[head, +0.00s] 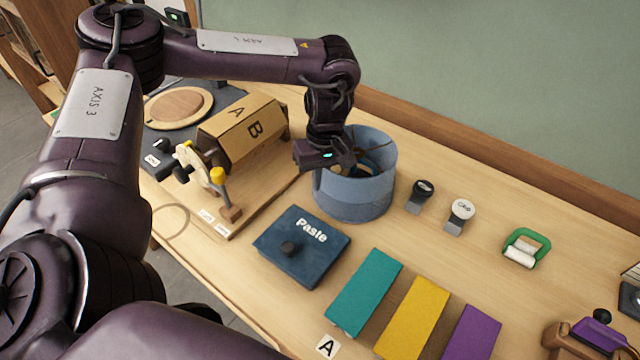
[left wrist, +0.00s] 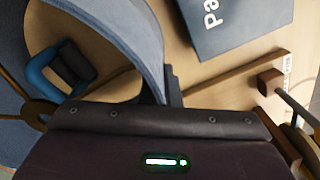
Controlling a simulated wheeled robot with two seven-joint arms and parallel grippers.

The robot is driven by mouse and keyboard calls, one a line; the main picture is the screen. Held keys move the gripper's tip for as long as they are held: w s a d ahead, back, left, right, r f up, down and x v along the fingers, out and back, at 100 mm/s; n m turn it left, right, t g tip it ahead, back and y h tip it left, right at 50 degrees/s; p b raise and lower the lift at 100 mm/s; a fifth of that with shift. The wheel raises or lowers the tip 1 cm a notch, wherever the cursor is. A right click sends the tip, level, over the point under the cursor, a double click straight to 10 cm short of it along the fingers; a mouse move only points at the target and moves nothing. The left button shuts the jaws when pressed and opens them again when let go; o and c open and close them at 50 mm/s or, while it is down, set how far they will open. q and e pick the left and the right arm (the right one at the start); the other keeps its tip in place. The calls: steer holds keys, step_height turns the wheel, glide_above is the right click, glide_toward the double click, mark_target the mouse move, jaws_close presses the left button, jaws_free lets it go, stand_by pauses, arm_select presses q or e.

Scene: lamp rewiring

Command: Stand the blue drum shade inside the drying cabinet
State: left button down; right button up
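The blue drum shade (head: 350,192) stands upright on the bench, its open top showing a brass ring inside. My left gripper (head: 345,158) reaches down at the shade's near-left rim. In the left wrist view the shade's wall (left wrist: 128,32) runs down to my left gripper (left wrist: 160,98), with a dark fingertip close against its outer side. The inner finger is mostly hidden, so I cannot tell whether the grip is closed on the wall. My right gripper is out of view. I cannot make out the drying cabinet for certain.
A cardboard-coloured prism (head: 240,132) on a wooden stand is left of the shade. A dark blue Paste box (head: 302,250) lies in front. Two labelled stamps (head: 460,212), a green tray (head: 526,248) and teal (head: 364,290), yellow and purple pieces lie rightward. A wall rises behind.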

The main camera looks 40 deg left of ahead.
arm_select(q)
steer(key=shift+w+f, duration=0.1)
steer(key=shift+f, duration=0.9)
steer(key=shift+f, duration=0.2)
steer(key=c, duration=1.7)
jaws_free()
